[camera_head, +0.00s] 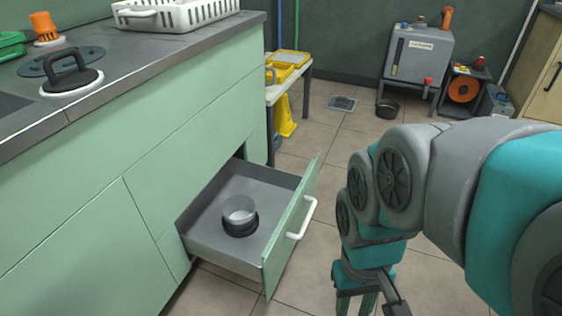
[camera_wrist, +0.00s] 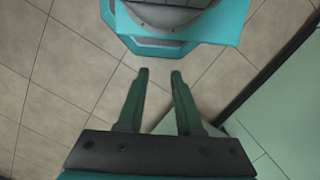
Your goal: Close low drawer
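The low drawer (camera_head: 205,218) of the green cabinet is pulled out in the head view. Its green front panel (camera_head: 283,240) has a white bar handle (camera_head: 303,218). A grey round dish on a dark round base (camera_head: 240,215) sits inside the drawer. My gripper (camera_wrist: 160,74) is empty, its two green fingers apart, with bare floor tiles between the tips. In the head view it hangs at the bottom edge, right of the drawer front and apart from the handle; its tips are cut off there. A pale green surface (camera_wrist: 285,120) shows at the right of the wrist view; I cannot tell which part it is.
The counter (camera_head: 130,58) holds a white rack (camera_head: 175,14) and a black-handled lid (camera_head: 72,78). A small table with a yellow bin (camera_head: 288,62) stands behind the drawer. A grey machine (camera_head: 418,55) stands at the back. Tiled floor between is open.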

